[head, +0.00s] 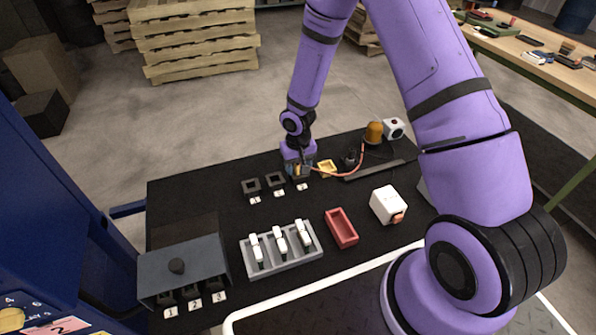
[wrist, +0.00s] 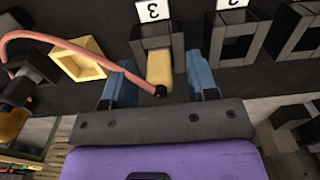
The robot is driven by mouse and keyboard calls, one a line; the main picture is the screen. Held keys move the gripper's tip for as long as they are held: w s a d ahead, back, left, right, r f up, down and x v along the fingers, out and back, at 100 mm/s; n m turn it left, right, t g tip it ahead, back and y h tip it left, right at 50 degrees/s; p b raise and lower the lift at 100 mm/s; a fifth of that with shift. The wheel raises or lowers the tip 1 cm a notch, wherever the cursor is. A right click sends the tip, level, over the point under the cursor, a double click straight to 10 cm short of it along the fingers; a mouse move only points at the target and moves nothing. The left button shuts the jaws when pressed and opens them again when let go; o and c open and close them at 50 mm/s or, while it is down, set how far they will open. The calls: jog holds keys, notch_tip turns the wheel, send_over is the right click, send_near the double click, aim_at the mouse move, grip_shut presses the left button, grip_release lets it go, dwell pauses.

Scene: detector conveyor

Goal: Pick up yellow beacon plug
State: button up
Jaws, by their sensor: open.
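The yellow beacon plug (wrist: 160,68) sits at the black socket numbered 3 (wrist: 151,33) in the wrist view. A salmon-coloured cable (wrist: 75,40) runs from its near end to the left. My gripper (wrist: 160,88) is open, with one blue finger on each side of the plug and a gap on both sides. In the head view my gripper (head: 299,172) is low over the right end of the socket row and hides most of the plug. A yellow square socket (head: 327,168) stands just right of it; it also shows in the wrist view (wrist: 80,58).
An amber beacon (head: 374,132) stands at the cable's other end. Two black sockets (head: 251,186) (head: 275,180) lie left of my gripper. A grey rack (head: 282,248), red tray (head: 341,228), white box (head: 388,205) and grey switch box (head: 182,268) stand nearer.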

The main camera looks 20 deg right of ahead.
jog(key=shift+c, duration=0.2)
grip_shut()
jog(key=shift+r, duration=0.1)
